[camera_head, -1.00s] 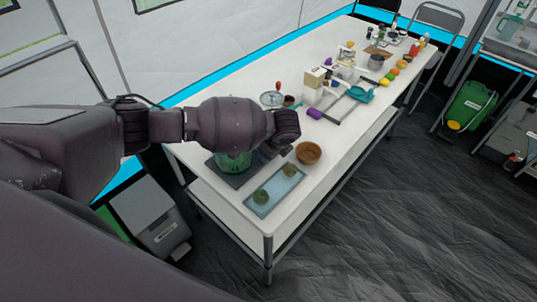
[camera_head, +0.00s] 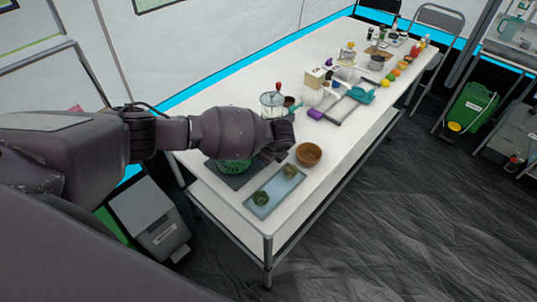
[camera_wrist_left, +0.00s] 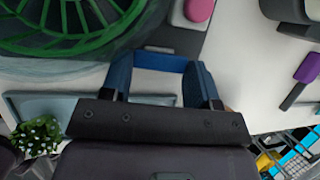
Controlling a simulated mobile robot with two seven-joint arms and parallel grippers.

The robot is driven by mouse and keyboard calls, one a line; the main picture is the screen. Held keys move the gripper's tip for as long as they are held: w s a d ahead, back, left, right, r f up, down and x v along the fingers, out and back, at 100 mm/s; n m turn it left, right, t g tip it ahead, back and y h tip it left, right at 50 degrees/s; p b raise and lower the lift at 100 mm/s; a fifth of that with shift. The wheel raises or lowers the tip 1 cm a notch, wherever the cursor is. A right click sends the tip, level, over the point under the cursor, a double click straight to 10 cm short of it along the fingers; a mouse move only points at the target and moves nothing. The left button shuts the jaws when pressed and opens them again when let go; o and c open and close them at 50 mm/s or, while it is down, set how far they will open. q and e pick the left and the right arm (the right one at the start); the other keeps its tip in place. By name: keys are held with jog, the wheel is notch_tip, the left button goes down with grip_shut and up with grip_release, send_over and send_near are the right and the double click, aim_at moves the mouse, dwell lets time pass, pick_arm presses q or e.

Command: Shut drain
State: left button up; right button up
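A green round thing (camera_head: 232,167) sits on a dark square mat (camera_head: 238,180) near the front left of the white table, partly hidden under my left arm. In the left wrist view it shows as a green ring with spokes (camera_wrist_left: 70,25) at the upper left. I cannot tell which part is the drain. My left gripper (camera_wrist_left: 160,70) has two blue fingers spread apart, with white surface and a dark blue edge showing between them. It is beside the green ring, apart from its spokes. In the head view the gripper's fingers are hidden by my arm. My right gripper is not in view.
A clear jar with a red top (camera_head: 273,103) is behind my wrist. Several items crowd the table further back. A grey bin (camera_head: 150,218) stands below left.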

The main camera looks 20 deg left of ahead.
pick_arm(q)
jog(key=shift+w+r+g+y, duration=0.1)
jog(key=shift+w+g+y, duration=0.15)
jog(key=shift+g, duration=0.45)
jog(key=shift+m+g+y, duration=0.25)
jog(key=shift+m+g, duration=0.05)
jog(key=shift+g, duration=0.3)
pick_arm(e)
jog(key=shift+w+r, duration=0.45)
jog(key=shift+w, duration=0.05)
pick_arm(q)
jog(key=o, duration=0.6)
jog(key=shift+o, duration=0.2)
jog(key=shift+d, duration=0.1)
jog(key=shift+d+r, duration=0.2)
jog(key=shift+r, duration=0.3)
jog(key=p+v, duration=0.1)
jog(key=v, duration=0.8)
jog(key=shift+r, duration=0.3)
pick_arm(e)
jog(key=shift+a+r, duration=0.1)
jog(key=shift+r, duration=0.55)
